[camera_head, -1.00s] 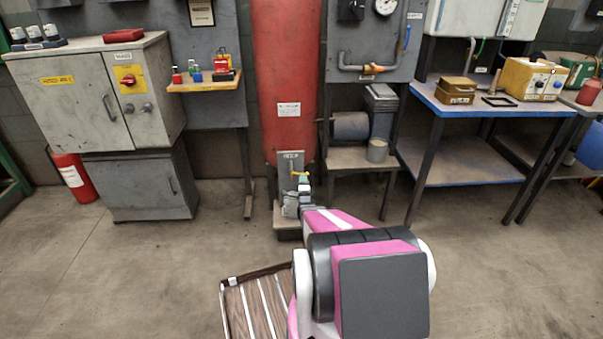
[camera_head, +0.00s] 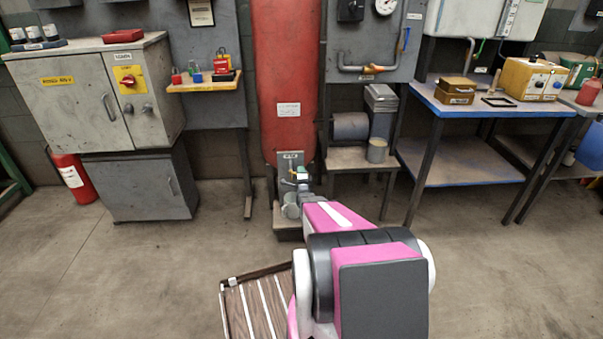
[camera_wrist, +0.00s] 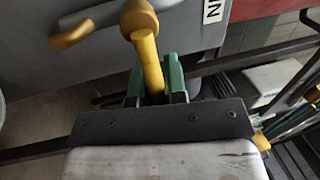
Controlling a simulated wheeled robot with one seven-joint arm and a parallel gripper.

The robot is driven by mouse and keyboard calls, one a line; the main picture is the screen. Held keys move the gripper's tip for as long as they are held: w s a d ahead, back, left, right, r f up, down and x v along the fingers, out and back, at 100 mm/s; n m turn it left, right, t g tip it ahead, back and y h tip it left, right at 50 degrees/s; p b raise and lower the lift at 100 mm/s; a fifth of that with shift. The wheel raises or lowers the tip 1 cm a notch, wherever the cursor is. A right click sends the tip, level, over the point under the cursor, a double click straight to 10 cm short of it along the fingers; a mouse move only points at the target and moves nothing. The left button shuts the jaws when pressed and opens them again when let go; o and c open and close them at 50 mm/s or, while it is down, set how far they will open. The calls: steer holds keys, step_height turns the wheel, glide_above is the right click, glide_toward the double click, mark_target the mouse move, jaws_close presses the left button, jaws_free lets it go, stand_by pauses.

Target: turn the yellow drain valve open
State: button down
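The yellow valve lever (camera_wrist: 150,62) shows in the wrist view, with a rounded hub at its top end. My gripper (camera_wrist: 154,84) has its two green fingers close on both sides of the lever's shaft and appears shut on it. A grey pipe with a brass-coloured end (camera_wrist: 72,36) lies to the left of the lever. In the head view my gripper (camera_head: 302,176) is at the valve, low in front of the red tank (camera_head: 283,80), and hides most of the valve. A grey label plate (camera_head: 290,157) is just behind.
A light-coloured can (camera_head: 290,206) stands under the valve on a low plinth. A stand with a grey motor (camera_head: 350,126) is close on the right. A grey cabinet (camera_head: 140,185) is on the left. A slatted wooden pallet (camera_head: 255,305) lies on the floor near me. Open floor lies on both sides.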

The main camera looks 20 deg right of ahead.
steer(key=shift+d+r, duration=0.1)
steer(key=n, duration=0.1)
steer(key=r+n+y, duration=0.1)
steer(key=n, duration=0.2)
steer(key=shift+a+r+n, duration=0.2)
steer(key=shift+r+n, duration=0.15)
steer(key=shift+n, duration=0.05)
steer(key=n, duration=0.2)
steer(key=a+r+n+y, duration=0.1)
steer(key=n, duration=0.1)
steer(key=r+n+y, duration=0.1)
steer(key=n, duration=0.1)
steer(key=shift+w+a, duration=0.2)
steer(key=shift+a, duration=0.05)
steer(key=n, duration=0.1)
steer(key=a+n, duration=0.1)
steer(key=n, duration=0.1)
steer(key=r+n, duration=0.1)
steer(key=n, duration=0.1)
steer(key=shift+w+a+g+y, duration=0.25)
steer(key=shift+a+g+y, duration=0.05)
steer(key=shift+a+g, duration=0.1)
steer(key=shift+w+a+r+n+g, duration=0.15)
steer(key=shift+a+n, duration=0.3)
steer(key=shift+n, duration=0.6)
steer(key=shift+w+a+n+g, duration=0.15)
steer(key=shift+a+n, duration=0.25)
steer(key=shift+n, duration=0.65)
steer(key=shift+a, duration=0.1)
